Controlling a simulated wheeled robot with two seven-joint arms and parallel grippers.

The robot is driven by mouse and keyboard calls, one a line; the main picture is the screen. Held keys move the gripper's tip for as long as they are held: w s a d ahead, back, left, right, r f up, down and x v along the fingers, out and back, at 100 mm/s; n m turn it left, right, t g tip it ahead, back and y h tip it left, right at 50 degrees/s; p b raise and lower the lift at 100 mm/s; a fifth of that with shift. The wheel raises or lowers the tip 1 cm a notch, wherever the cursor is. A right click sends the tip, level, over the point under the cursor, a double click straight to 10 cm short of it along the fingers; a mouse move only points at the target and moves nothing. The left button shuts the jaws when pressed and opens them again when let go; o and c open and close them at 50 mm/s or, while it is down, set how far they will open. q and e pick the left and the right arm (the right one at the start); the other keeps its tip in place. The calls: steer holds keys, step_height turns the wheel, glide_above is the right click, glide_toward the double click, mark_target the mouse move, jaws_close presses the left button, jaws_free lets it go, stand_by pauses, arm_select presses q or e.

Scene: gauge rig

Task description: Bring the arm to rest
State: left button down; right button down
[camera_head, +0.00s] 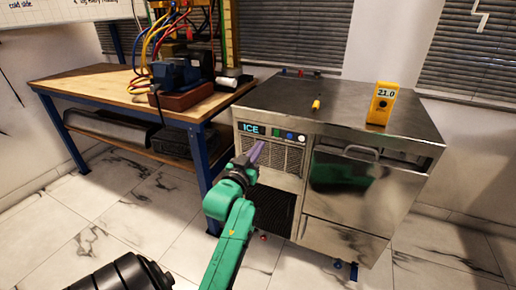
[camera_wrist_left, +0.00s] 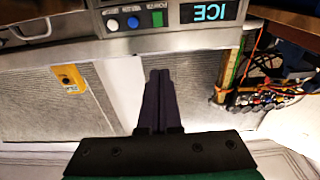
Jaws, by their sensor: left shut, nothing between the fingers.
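My left arm (camera_head: 232,235) is green and reaches up from the bottom of the head view. My left gripper (camera_head: 257,152) has purple fingers and is in front of the ice machine's (camera_head: 325,215) upper front, near its ICE panel (camera_head: 252,129). In the left wrist view the two fingers (camera_wrist_left: 159,75) lie together, shut with nothing between them. That view shows the ICE panel (camera_wrist_left: 208,12) upside down. My right gripper is not in view.
A yellow meter (camera_head: 382,104) reading 21.0 stands on the machine's steel top, with a small yellow item (camera_head: 316,106) left of it. A wooden workbench (camera_head: 90,82) with pumps and coloured hoses stands at left. Tiled floor (camera_head: 100,215) is open in front of the bench.

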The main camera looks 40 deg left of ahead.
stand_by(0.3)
